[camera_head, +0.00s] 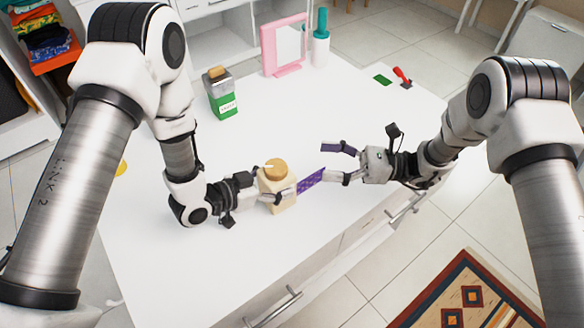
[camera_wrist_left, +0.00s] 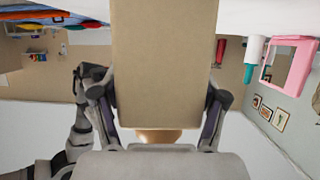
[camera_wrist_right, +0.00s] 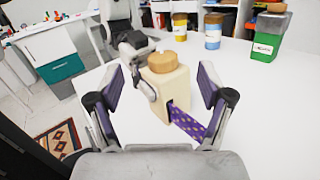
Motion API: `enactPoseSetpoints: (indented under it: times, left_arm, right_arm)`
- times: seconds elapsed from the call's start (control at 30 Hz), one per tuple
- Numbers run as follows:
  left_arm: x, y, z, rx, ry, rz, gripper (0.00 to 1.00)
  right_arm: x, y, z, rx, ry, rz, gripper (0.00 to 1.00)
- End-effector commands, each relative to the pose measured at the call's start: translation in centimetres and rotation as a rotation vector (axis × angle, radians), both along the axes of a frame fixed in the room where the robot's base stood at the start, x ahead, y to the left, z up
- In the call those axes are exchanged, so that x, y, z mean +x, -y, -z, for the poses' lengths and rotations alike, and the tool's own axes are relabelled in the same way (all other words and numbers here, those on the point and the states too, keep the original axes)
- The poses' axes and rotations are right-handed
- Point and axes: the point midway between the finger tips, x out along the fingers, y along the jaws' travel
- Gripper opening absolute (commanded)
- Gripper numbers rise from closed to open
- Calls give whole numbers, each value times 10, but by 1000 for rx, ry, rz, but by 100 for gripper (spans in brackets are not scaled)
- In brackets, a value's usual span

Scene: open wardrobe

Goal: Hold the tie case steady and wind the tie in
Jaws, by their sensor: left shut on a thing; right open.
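The tie case (camera_head: 277,202) is a cream box with a round tan knob (camera_head: 276,170) on top, standing on the white table. My left gripper (camera_head: 277,197) is shut on the case from the left; the case fills the middle of the left wrist view (camera_wrist_left: 165,60). A purple patterned tie (camera_head: 311,181) comes out of the case's right side, and it also shows in the right wrist view (camera_wrist_right: 187,124). My right gripper (camera_head: 335,163) is open, to the right of the case, with the tie's outer end near its lower finger. I cannot see the tie's inner part.
A green-labelled jar (camera_head: 222,97), a pink-framed mirror (camera_head: 285,45) and a teal-topped bottle (camera_head: 320,40) stand at the back of the white table (camera_head: 180,245). A red item (camera_head: 402,76) lies at the back right. Drawer handles line the front edge.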

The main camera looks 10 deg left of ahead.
Motion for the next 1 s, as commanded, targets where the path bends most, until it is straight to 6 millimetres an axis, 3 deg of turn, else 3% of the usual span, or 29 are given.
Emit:
enactPoseSetpoints:
  times: [0.13, 0.33, 0.43, 0.57, 1.0]
  left_arm:
    - [0, 0, 0, 0, 1, 0, 45]
    - [0, 0, 0, -1, 1, 0, 45]
    - [0, 0, 0, -1, 1, 0, 45]
    - [0, 0, 0, -1, 1, 0, 45]
    - [0, 0, 0, -1, 1, 0, 45]
  right_arm:
    - [26, -3, -5, -13, 50, -201, 79]
    - [44, -4, 12, -60, 149, -329, 79]
    - [37, -8, 28, -54, 126, -331, 79]
    - [30, -22, 28, -52, 123, -333, 79]
    - [-9, -107, 29, -53, 124, -330, 79]
